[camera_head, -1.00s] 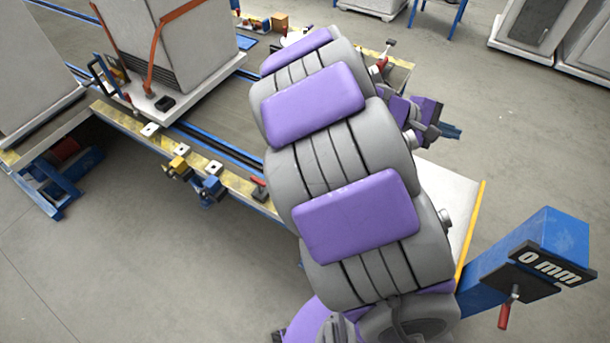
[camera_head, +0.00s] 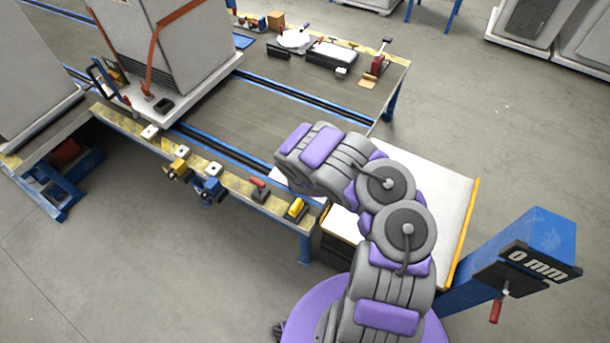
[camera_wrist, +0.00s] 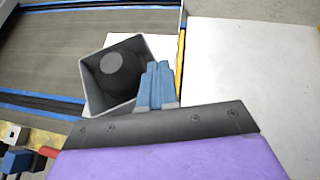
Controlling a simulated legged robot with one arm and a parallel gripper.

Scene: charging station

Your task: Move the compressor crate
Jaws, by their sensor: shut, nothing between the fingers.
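In the wrist view, an open-topped grey crate (camera_wrist: 91,88) with a dark round compressor (camera_wrist: 122,66) inside stands on a white surface. My gripper (camera_wrist: 158,66) has its two blue fingers shut together with nothing between them. The fingers appear beside the crate's right wall and overlap its lower right edge in the picture; I cannot tell whether they touch it. In the head view, my folded arm hides the gripper, and I cannot make out the crate.
The rail table (camera_head: 250,115) holds a large strapped unit (camera_head: 180,45) at left and tools at the back. Clamps line its front edge. Open floor lies further right.

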